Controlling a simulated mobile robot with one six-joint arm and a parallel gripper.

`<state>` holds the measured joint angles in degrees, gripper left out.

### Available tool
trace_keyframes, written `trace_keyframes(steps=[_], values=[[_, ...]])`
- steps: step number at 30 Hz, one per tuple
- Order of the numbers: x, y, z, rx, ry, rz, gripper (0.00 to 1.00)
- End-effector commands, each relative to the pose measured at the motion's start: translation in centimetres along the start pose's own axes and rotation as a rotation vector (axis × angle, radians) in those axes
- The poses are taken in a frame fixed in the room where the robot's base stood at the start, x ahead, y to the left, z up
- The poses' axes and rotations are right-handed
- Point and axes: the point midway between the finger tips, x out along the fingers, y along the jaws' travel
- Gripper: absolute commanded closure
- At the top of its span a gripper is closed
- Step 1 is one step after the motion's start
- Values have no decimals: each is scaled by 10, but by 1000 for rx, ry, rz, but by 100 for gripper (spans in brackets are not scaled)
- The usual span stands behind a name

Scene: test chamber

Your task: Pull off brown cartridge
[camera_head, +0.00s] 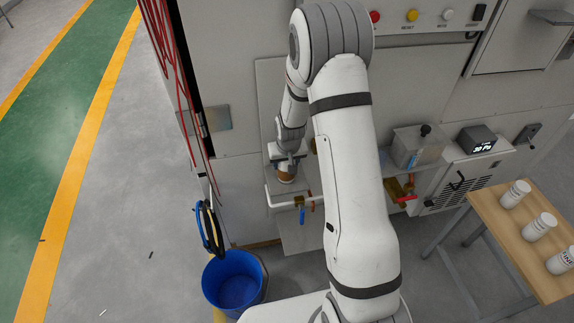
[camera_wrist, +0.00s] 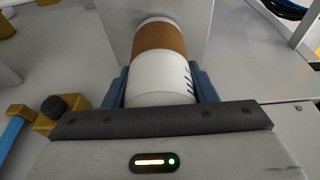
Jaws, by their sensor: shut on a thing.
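The brown cartridge (camera_head: 286,172) shows in the head view low on the front of the machine, partly covered by my gripper (camera_head: 286,160). In the wrist view the cartridge (camera_wrist: 160,70) has a white near end with dark markings, a brown band and a white far end. The far end meets a pale panel (camera_wrist: 185,15); I cannot tell whether it is still seated there. In the wrist view my gripper (camera_wrist: 163,88) is shut on the cartridge, with a blue-grey finger on each side of its white near end.
A white pipe (camera_head: 280,205) with a blue-handled valve (camera_head: 299,201) runs just below. A blue bucket (camera_head: 235,281) stands on the floor at lower left. Several white canisters stand on a wooden table (camera_head: 495,215) at right. Red cables (camera_head: 180,90) hang at left.

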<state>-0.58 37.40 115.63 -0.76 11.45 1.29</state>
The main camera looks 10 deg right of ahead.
Motion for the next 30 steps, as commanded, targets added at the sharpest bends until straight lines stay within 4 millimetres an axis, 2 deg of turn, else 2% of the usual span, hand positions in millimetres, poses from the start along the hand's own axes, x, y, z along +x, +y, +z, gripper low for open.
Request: trace_keyframes(steps=[30], values=[[-13,0,-4,-1,1,0,72]])
